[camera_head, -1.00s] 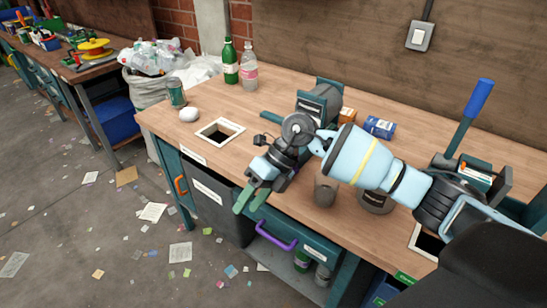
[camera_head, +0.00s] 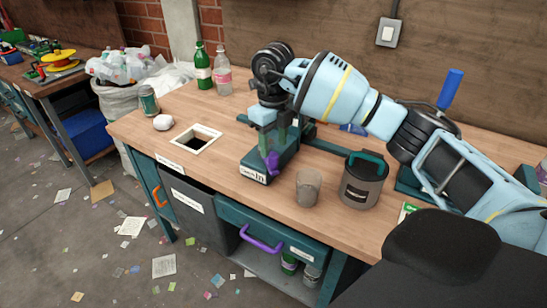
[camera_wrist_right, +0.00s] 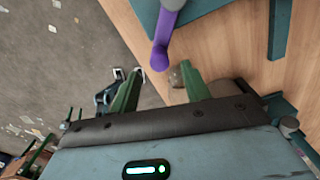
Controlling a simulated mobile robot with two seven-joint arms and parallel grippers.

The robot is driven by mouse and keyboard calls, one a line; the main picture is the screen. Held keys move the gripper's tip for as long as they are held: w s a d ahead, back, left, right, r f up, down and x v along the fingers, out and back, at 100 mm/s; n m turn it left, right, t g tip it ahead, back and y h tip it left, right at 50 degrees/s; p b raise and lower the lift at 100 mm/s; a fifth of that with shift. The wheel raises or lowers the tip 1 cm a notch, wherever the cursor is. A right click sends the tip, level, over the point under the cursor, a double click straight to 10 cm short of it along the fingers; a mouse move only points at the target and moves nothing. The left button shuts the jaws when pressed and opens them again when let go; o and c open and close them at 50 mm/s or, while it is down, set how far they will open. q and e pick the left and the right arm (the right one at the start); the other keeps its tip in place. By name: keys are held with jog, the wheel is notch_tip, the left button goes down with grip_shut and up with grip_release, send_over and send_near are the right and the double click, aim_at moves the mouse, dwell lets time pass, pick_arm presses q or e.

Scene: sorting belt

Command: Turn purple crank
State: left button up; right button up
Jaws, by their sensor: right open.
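The purple crank (camera_head: 272,161) is on the front of a dark green machine (camera_head: 288,162) with a white label, standing on the workbench. My right gripper (camera_head: 287,134) points down at the machine, just above and behind the crank in the head view. In the right wrist view, the crank (camera_wrist_right: 160,52) hangs just beyond the gap between the two green fingers of this open gripper (camera_wrist_right: 159,90); nothing is held. I cannot tell whether a finger touches the crank. My left gripper is not in view.
A clear cup (camera_head: 308,188) and a grey can with a green handle (camera_head: 362,180) stand right of the machine. A white-framed hole (camera_head: 210,131) and a white lump (camera_head: 163,122) are to its left. A purple drawer handle (camera_head: 262,239) is below the bench edge.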

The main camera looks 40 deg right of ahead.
aim_at(274, 154)
jog(key=shift+f, duration=2.7)
jog(key=shift+c, duration=0.4)
grip_shut()
